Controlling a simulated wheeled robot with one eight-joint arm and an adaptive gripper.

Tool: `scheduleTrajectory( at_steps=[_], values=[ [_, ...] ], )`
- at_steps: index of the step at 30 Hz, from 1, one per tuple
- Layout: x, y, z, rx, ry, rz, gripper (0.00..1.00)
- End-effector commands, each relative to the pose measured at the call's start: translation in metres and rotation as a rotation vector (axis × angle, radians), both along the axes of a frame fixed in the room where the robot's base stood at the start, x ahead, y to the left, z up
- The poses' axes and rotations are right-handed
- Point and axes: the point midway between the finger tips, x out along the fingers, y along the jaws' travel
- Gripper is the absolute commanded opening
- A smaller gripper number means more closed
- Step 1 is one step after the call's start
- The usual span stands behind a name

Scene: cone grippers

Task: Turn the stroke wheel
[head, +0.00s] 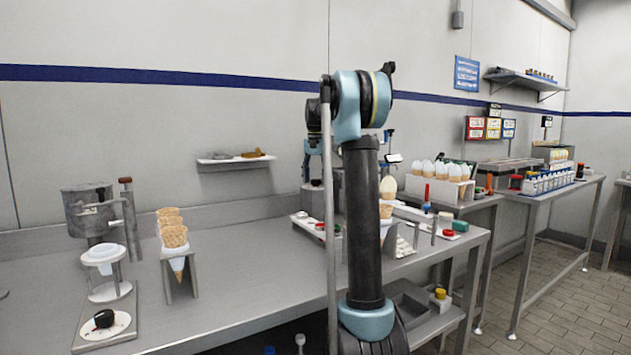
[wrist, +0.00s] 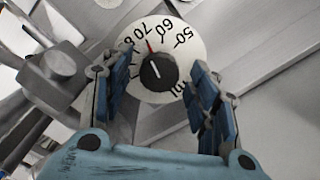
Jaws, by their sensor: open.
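In the wrist view a white round dial with black numbers, 50 to 80, and "ml" carries a black knob, the stroke wheel (wrist: 158,72). I cannot tell whether a finger touches the dial's rim.
A rack of white-topped cones (head: 440,188) stands at right.

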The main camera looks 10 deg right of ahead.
Motion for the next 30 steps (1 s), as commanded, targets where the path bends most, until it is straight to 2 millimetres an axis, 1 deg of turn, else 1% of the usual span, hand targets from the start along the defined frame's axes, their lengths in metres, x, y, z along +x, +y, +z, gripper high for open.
scheduleTrajectory(
  at_steps=[5, 8, 15, 21, 24, 30],
  values=[
    [0.0, 0.0, 0.007, 0.0, 0.0, 0.0, 0.54],
    [0.0, 0.0, 0.019, 0.0, 0.0, 0.0, 0.54],
    [0.001, 0.0, 0.063, 0.0, 0.0, 0.0, 0.54],
    [0.001, 0.0, 0.095, 0.0, 0.001, 0.0, 0.54],
    [0.002, 0.0, 0.106, 0.0, 0.001, 0.0, 0.54],
    [0.001, 0.0, 0.118, 0.0, 0.001, 0.0, 0.54]
  ],
)
